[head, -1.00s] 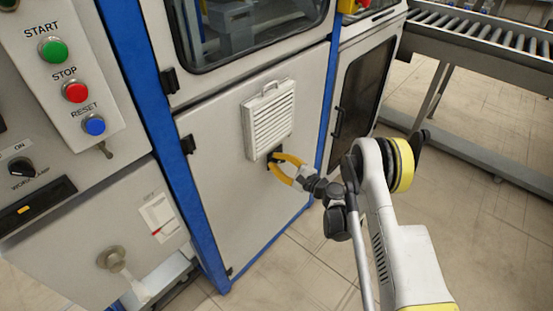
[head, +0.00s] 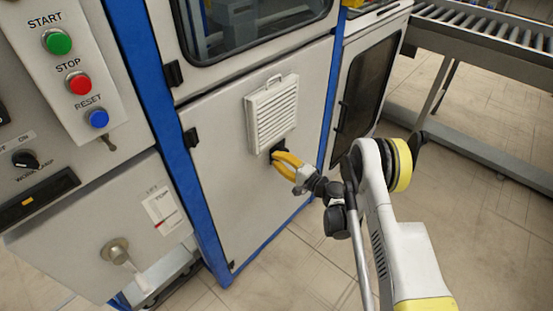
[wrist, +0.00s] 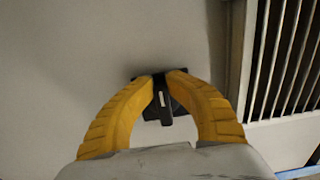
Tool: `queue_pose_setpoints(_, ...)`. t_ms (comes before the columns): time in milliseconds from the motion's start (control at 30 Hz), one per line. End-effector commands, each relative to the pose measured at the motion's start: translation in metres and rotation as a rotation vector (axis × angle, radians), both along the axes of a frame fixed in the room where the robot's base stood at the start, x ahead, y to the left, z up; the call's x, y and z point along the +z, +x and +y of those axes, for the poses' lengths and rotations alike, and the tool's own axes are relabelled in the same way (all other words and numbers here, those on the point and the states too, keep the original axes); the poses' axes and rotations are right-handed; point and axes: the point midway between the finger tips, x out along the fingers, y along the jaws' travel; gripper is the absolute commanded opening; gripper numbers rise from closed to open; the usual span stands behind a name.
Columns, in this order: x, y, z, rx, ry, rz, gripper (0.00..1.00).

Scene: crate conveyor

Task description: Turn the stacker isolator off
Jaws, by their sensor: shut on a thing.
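My gripper (head: 279,156) has its yellow fingers at a small black part on the grey cabinet door, just below the white louvred vent. In the wrist view my gripper (wrist: 163,77) is shut on this black part (wrist: 161,108), which has a pale slot down its middle and stands out from the door. The fingertips hide much of it. Whether it is the isolator handle or a door latch I cannot tell. No label for a stacker isolator is readable in these views.
The louvred vent (head: 272,113) is just above my gripper, and at the right in the wrist view (wrist: 288,60). A control panel with green (head: 57,42), red (head: 79,83) and blue (head: 98,118) buttons is at the left. A roller conveyor (head: 480,37) stands at the back right.

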Motion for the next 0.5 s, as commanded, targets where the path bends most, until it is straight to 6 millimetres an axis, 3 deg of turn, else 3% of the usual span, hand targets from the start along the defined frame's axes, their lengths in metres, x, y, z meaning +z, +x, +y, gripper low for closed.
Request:
queue_pose_setpoints(433,0.0026,0.0051,-0.0038,-0.013,-0.001,-0.008,0.00)
queue_pose_setpoints(467,0.0026,0.0051,-0.0038,-0.013,-0.001,-0.008,0.21)
queue_pose_setpoints(500,0.0026,0.0051,-0.0038,-0.013,-0.001,-0.008,0.34)
